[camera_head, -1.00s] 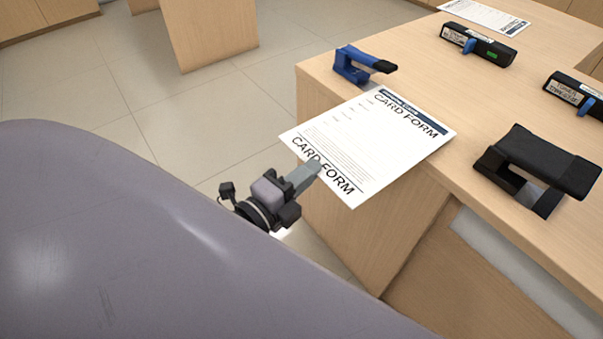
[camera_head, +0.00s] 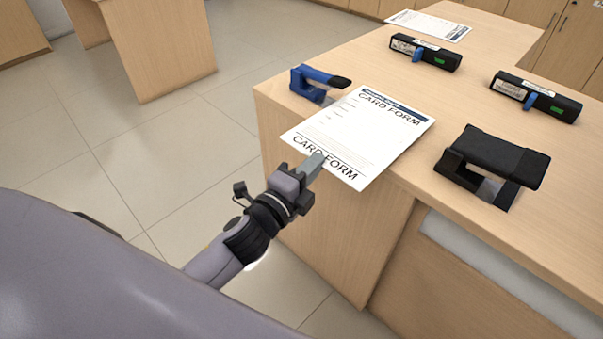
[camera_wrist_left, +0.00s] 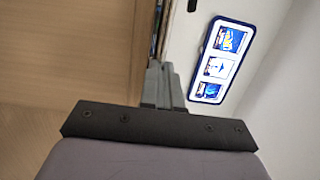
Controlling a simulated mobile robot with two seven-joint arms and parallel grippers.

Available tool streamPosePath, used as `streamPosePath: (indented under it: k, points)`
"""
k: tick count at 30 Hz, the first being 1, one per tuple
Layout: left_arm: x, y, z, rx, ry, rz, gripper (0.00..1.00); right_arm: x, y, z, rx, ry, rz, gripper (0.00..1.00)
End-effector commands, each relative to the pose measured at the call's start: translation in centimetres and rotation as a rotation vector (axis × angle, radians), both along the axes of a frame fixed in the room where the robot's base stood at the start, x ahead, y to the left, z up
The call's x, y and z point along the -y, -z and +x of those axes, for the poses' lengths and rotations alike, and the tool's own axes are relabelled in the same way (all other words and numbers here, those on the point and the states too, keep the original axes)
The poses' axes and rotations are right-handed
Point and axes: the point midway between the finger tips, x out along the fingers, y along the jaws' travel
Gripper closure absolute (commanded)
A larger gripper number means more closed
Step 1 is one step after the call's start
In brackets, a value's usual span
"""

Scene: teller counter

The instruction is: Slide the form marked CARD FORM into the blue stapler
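The white form (camera_head: 358,135) lies mostly on the counter, with CARD FORM printed at both ends and a dark blue band at the far edge. Its near end sticks out past the counter's edge. The blue stapler (camera_head: 305,83), with a black-tipped handle, stands near the counter's left corner, left of the form's far end and apart from it. My left gripper (camera_head: 315,163) is closed at the form's near edge and appears to pinch it. In the left wrist view its fingers (camera_wrist_left: 162,85) are together; the paper there is hard to make out. My right gripper is not in view.
A bulky black device (camera_head: 492,157) stands right of the form. Two dark labelled devices with blue tabs (camera_head: 425,52) (camera_head: 536,97) lie farther back. Another printed sheet (camera_head: 430,25) lies at the far end. The counter (camera_head: 415,85) is bare between the form and these devices.

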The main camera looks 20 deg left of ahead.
Motion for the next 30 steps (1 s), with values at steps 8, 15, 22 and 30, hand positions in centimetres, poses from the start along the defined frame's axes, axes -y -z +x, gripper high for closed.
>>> streamPosePath:
  k: [8, 15, 22, 30]
  points:
    - [1.0, 0.2, 2.7, 0.002, 0.0, -0.001, 1.0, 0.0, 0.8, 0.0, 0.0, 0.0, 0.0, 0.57]
    - [1.8, 0.4, 5.0, 0.002, 0.0, 0.001, 1.0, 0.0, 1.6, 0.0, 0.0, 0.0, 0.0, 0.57]
    - [0.0, 0.3, 6.0, 0.0, -0.001, 0.003, 1.0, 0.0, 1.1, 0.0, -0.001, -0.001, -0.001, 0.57]
    - [-2.1, 0.4, 6.7, -0.001, -0.001, 0.002, 1.0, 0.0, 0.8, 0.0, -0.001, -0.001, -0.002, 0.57]
